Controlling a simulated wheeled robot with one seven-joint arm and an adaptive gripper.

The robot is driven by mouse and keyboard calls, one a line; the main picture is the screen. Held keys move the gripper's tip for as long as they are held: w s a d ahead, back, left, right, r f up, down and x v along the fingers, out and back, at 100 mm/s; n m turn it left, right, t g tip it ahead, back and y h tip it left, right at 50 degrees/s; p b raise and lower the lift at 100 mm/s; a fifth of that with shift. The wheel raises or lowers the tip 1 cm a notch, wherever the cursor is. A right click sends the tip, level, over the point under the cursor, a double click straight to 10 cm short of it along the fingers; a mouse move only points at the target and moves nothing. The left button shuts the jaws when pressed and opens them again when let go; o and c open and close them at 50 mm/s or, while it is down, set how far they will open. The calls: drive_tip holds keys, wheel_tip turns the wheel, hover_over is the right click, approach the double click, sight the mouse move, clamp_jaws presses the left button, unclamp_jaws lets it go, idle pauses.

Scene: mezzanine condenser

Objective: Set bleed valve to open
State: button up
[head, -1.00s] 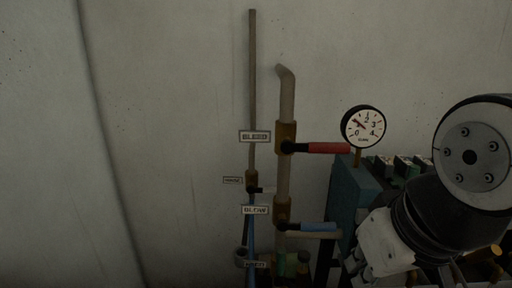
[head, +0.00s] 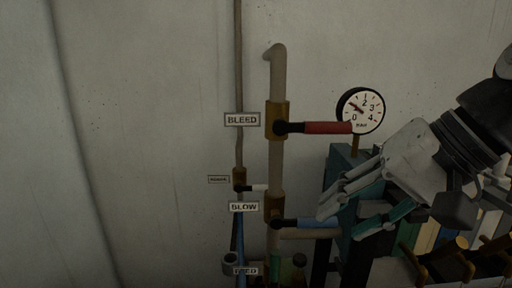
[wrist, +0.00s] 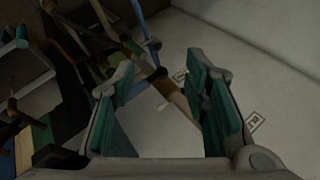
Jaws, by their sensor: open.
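The bleed valve has a red lever (head: 318,128) that lies level, pointing right from a brass body (head: 276,121) on the vertical pipe, beside the BLEED label (head: 241,119). My gripper (head: 343,216) is open and empty in the head view. It is below and to the right of the red lever, apart from it, with its fingers pointing down-left near the end of the blue lever (head: 308,223). In the wrist view, the open fingers (wrist: 160,75) frame pale wall and part of a pipe. I cannot make out the red lever there.
A dial gauge (head: 360,110) stands just right of the red lever. The BLOW label (head: 244,207) is left of the blue lever. A small valve with a white lever (head: 259,187) sits on the thin pipe. Equipment crowds the lower right; the wall at left is clear.

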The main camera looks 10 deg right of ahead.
drive_tip(key=w+d+r+m+t+y+b, duration=0.3)
drive_tip(key=w+d+m+b, duration=0.1)
drive_tip(key=w+d+b, duration=0.15)
drive_tip(key=m+t+y+b, duration=0.1)
drive_tip(key=m+t+b, duration=0.2)
drive_tip(key=t+b, duration=0.25)
approach(336, 129)
drive_tip(key=shift+g, duration=0.25)
drive_tip(key=b+x, duration=0.1)
drive_tip(key=x, duration=0.4)
drive_tip(key=b+x, duration=0.1)
drive_tip(key=x, duration=0.5)
drive_tip(key=shift+w+r, duration=0.2)
drive_tip(key=shift+w, duration=0.1)
clamp_jaws()
